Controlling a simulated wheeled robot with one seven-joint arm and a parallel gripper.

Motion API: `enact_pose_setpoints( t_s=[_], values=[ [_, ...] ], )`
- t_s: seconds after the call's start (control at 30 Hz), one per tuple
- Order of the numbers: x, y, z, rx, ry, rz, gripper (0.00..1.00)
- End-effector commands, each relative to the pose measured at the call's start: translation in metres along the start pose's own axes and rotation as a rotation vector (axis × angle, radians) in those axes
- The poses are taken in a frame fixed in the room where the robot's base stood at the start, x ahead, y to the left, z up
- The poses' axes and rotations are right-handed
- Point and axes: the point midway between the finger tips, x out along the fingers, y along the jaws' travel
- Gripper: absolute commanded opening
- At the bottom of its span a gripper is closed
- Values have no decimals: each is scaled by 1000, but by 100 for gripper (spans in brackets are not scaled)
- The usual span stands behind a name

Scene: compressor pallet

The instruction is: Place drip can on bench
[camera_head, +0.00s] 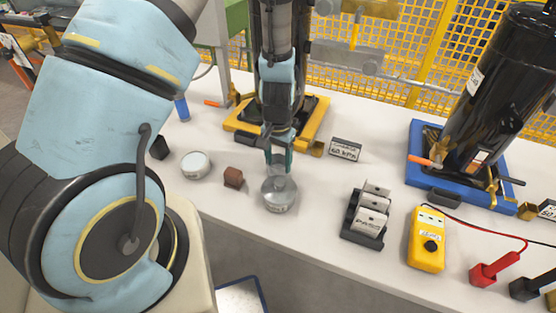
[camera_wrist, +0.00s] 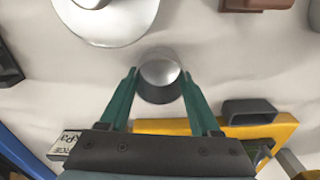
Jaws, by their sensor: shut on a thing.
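My gripper (camera_head: 279,168) hangs over the white bench (camera_head: 325,195), in front of the yellow-based unit, fingers pointing down. In the wrist view its green fingers stand on either side of a small round grey metal can (camera_wrist: 160,75), which I take for the drip can. The can has a shiny top and a darker side. The gripper is shut on it. In the head view the fingers largely hide the can. I cannot tell whether its bottom touches the bench. A wider silver round dish (camera_head: 280,197) stands close by on the near side; the wrist view shows it too (camera_wrist: 105,20).
A brown block (camera_head: 233,177) and a white-topped round tin (camera_head: 195,164) stand left of the gripper. A pressure label block (camera_head: 346,148), black card rack (camera_head: 364,219) and yellow meter (camera_head: 427,240) stand right. Behind is the yellow base (camera_head: 245,127); a blue base (camera_head: 425,170) stands right.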

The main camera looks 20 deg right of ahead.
Motion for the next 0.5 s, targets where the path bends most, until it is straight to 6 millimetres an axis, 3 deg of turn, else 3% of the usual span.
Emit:
enact_pose_setpoints(
  t_s=[0.07,0.1,0.33,0.5],
  values=[
    [4,0,0,0,0,0,1],
    [2,0,0,0,0,0,68],
    [2,0,0,0,0,0,94],
    [2,0,0,0,-1,0,94]
  ],
)
